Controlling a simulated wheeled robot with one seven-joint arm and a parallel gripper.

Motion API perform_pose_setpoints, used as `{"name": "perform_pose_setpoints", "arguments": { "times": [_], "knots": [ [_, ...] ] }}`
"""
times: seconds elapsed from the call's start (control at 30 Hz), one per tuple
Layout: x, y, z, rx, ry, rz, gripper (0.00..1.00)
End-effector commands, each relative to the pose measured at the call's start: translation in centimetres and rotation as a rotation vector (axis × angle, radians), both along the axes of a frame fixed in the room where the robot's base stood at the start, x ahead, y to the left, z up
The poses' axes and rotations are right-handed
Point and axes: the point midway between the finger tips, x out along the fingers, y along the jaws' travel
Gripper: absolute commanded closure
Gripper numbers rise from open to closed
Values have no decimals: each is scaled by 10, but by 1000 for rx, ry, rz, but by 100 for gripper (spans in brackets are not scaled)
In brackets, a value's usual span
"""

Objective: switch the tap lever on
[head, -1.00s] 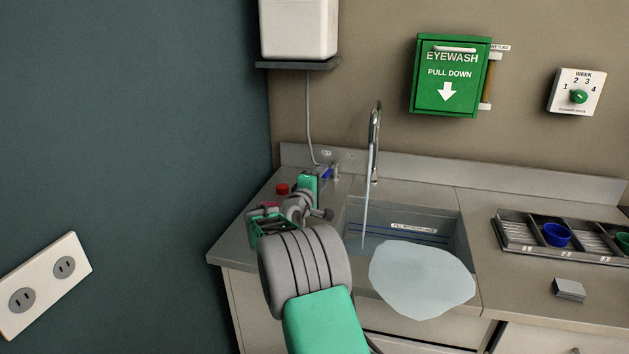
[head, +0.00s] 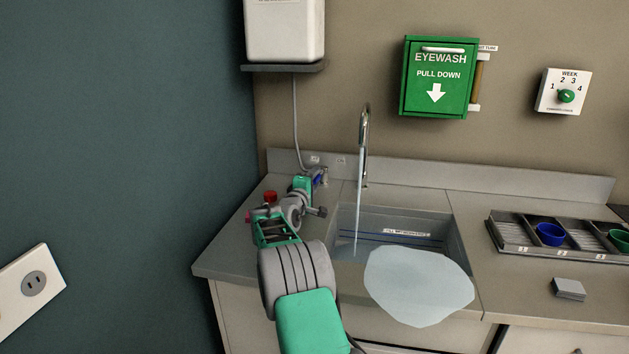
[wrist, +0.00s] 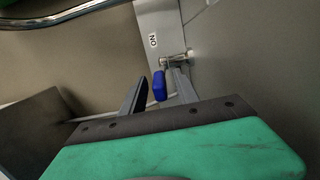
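The tap's blue lever (wrist: 159,86) sits between the two fingers of my gripper (wrist: 157,92) in the wrist view. The fingers stand apart, one on each side. The lever looks close to the right finger, but I cannot tell whether they touch. A label reading "ON" (wrist: 153,41) is on the plate beyond it. In the head view the lever (head: 317,181) is a small blue patch just beyond my gripper, partly hidden by it. The tap spout (head: 364,130) rises behind the sink, and a stream of water (head: 358,215) falls from it.
The sink (head: 455,238) is right of my arm. A pale, flat rounded shape (head: 419,287) overlaps its front; I cannot tell what it is. A red knob (head: 270,197) stands left of my gripper. A divided tray (head: 512,236) with cups is on the counter to the right.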

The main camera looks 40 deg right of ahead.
Motion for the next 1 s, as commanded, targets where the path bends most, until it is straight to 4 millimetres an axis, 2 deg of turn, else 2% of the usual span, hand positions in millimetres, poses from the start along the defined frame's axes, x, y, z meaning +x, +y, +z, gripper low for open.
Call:
{"name": "perform_pose_setpoints", "arguments": {
  "times": [0.07,0.47,1.0],
  "knots": [
    [-1,-1,0,0,0,-1,66],
    [-1,0,0,0,0,-1,99],
    [-1,0,0,0,0,-1,100]
  ]
}}
